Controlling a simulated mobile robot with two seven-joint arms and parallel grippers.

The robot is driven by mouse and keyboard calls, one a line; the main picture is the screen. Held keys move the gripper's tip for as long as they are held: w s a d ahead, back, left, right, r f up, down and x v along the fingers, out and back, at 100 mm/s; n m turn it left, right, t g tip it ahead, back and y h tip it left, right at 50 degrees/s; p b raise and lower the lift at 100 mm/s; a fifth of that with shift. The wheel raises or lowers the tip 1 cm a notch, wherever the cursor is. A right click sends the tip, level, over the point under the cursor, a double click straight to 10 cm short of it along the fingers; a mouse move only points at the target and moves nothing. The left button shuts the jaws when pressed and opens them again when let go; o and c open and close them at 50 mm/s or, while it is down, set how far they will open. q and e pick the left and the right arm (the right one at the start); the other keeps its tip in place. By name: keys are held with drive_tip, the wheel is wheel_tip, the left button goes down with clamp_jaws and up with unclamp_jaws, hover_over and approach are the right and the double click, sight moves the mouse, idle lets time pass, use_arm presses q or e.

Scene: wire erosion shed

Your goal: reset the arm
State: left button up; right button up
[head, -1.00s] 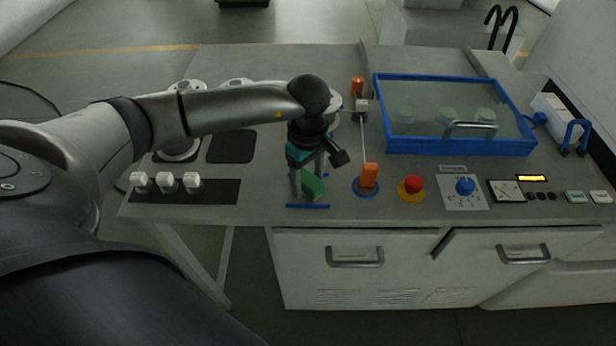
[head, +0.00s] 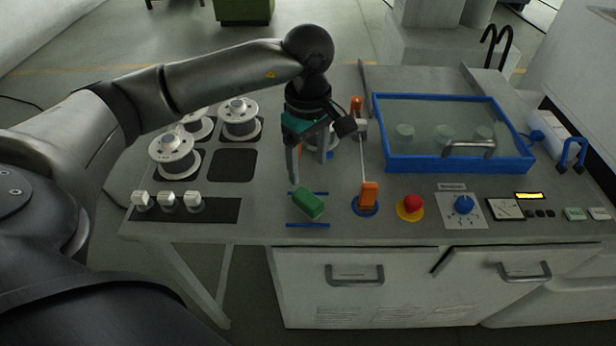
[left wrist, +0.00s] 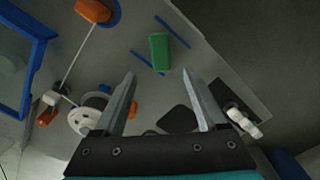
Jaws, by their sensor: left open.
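My left gripper (head: 309,163) is raised above the workbench (head: 215,218), with its fingers pointing down. It is open and empty. A green block (head: 308,204) lies on the bench between two blue strips, below and just in front of the fingers. In the left wrist view the green block (left wrist: 160,53) is beyond the open fingertips, apart from them. My left arm reaches in from the left over the bench. My right gripper is in neither view.
White spools (head: 174,157) stand at the left behind white switches (head: 166,202). An orange post (head: 368,198) with a wire, a red button (head: 411,204) and a blue knob (head: 463,205) are right of the block. A blue-framed lidded tank (head: 457,163) stands behind them.

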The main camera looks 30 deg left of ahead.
use_arm(q)
drive_tip(key=shift+r, duration=0.7)
